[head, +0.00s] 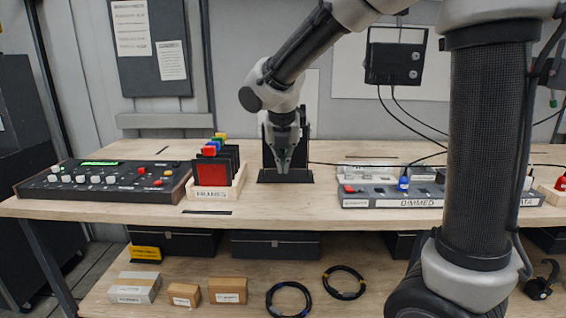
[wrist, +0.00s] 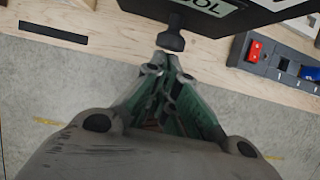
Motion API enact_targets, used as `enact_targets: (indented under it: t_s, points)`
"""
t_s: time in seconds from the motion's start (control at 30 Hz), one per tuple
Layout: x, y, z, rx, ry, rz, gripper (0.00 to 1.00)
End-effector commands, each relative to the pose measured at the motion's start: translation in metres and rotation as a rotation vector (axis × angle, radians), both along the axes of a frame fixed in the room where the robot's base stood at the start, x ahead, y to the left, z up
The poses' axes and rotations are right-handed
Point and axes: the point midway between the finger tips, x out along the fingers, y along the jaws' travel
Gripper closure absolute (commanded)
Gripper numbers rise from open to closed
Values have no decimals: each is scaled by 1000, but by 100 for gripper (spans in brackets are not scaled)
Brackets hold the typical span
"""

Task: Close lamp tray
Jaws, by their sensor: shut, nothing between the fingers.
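No label that I can read says lamp, so I cannot tell for sure which part is the lamp tray. A black unit (head: 267,155) with an upright back and a low base stands on the bench, partly hidden behind my gripper (head: 283,168). In the wrist view it is a dark body (wrist: 200,14) with a white label ending in "OL" and a small dark knob (wrist: 171,40). My gripper (wrist: 160,66) is shut and empty, fingertips just short of the knob; I cannot tell if they touch it.
A rack of colour frames (head: 218,192) and a control desk (head: 105,183) stand left. A dimmer strip (head: 400,202) stands right, partly behind my arm. Dark boxes (head: 275,244) sit under the bench top (head: 260,213). Cartons (head: 228,290) and coiled cables (head: 288,300) lie on the lower shelf.

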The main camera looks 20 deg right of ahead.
Motion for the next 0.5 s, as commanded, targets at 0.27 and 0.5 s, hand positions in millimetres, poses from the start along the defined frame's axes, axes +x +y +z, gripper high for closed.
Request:
enact_targets:
  t_s: [0.27,0.5]
  points:
    - [10,-3,0,-1,1,-3,100]
    - [67,-22,0,0,0,-5,100]
